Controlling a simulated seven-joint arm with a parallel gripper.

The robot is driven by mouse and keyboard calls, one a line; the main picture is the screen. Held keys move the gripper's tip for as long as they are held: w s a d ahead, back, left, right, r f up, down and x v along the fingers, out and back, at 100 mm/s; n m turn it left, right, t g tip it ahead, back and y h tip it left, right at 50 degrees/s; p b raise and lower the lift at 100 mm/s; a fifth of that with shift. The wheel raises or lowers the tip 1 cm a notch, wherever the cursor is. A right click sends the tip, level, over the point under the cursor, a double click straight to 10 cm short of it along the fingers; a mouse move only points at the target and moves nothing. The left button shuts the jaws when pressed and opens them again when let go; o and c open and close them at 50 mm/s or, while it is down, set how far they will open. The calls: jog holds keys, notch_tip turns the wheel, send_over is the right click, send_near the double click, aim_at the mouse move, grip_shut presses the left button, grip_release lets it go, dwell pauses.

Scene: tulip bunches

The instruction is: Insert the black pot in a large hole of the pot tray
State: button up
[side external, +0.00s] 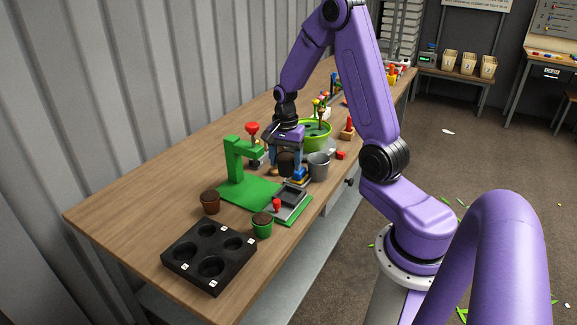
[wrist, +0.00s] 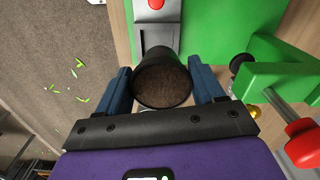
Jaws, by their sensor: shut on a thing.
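The black pot (wrist: 162,82), filled with brown soil, is held between the two blue fingers of my gripper (wrist: 165,90) in the wrist view. In the side view the black pot (side external: 286,163) hangs in my gripper (side external: 287,160) beside the green press stand, and I cannot tell its exact height above the table. The black pot tray (side external: 208,255) lies at the near left end of the table, with two larger and two smaller round holes, all looking empty. My gripper is well behind the tray, towards the table's far end.
A brown pot (side external: 210,202) and a green pot (side external: 262,225) stand just behind the tray. The green press stand (side external: 236,162) and a grey scale-like device (side external: 291,200) lie between gripper and tray. A metal bucket (side external: 318,166) and green bowl (side external: 314,136) stand close by.

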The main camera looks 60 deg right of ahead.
jog(key=w+a+n, duration=0.1)
jog(key=a+n, duration=0.7)
jog(key=a, duration=2.5)
jog(key=shift+w+f+n, duration=0.2)
jog(key=shift+f+n, duration=0.05)
jog(key=shift+n, duration=0.15)
jog(key=shift+f, duration=0.1)
jog(key=shift+f, duration=2.8)
jog(key=shift+f, duration=1.75)
jog(key=o, duration=1.3)
jog(key=shift+c, duration=0.2)
